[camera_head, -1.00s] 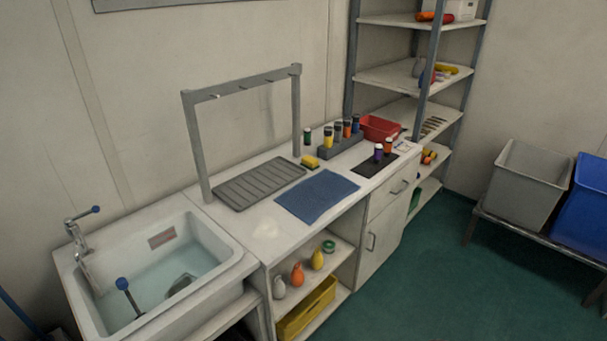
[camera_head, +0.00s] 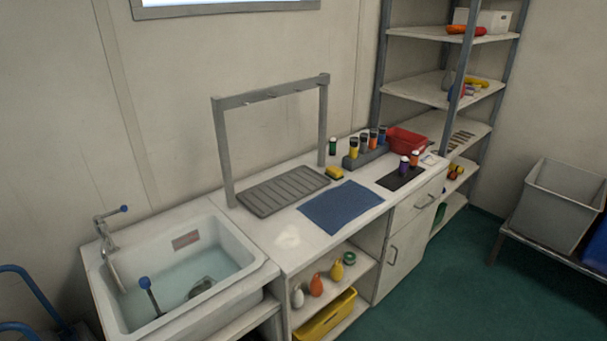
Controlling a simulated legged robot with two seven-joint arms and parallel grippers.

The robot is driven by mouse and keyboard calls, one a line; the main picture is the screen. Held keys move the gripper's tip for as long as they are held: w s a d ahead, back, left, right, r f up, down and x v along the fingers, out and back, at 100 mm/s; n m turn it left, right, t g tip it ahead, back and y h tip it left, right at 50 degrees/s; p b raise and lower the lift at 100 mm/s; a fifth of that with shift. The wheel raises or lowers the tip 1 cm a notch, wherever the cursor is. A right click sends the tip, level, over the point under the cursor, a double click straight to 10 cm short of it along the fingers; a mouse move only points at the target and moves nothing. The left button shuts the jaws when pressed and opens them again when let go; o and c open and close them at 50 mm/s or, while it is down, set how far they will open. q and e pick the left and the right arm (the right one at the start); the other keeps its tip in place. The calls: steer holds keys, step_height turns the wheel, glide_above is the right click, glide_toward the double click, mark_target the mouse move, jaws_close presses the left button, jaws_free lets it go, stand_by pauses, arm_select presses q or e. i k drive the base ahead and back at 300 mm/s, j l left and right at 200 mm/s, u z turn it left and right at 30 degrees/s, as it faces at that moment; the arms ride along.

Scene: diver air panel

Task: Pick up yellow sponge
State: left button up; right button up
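The yellow sponge (camera_head: 334,173) is a small yellow block with a dark layer. It lies on the white counter (camera_head: 290,240), at the right end of the grey ribbed drain mat (camera_head: 283,191) and behind the blue cloth (camera_head: 341,206). It is near the right post of the grey rack frame (camera_head: 323,125). Nothing covers it. Neither of my grippers shows in the head view.
A sink with water (camera_head: 187,267) is at the left. Green floor (camera_head: 440,285) is open in front. A grey tub (camera_head: 562,205) sits right.

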mark_target(333, 173)
steer(key=i+l+u, duration=0.2)
steer(key=u, duration=0.2)
steer(key=i+l+u, duration=0.1)
steer(key=l+u, duration=0.35)
steer(key=i+l+u, duration=0.1)
steer(key=l+u, duration=0.15)
steer(key=u, duration=0.15)
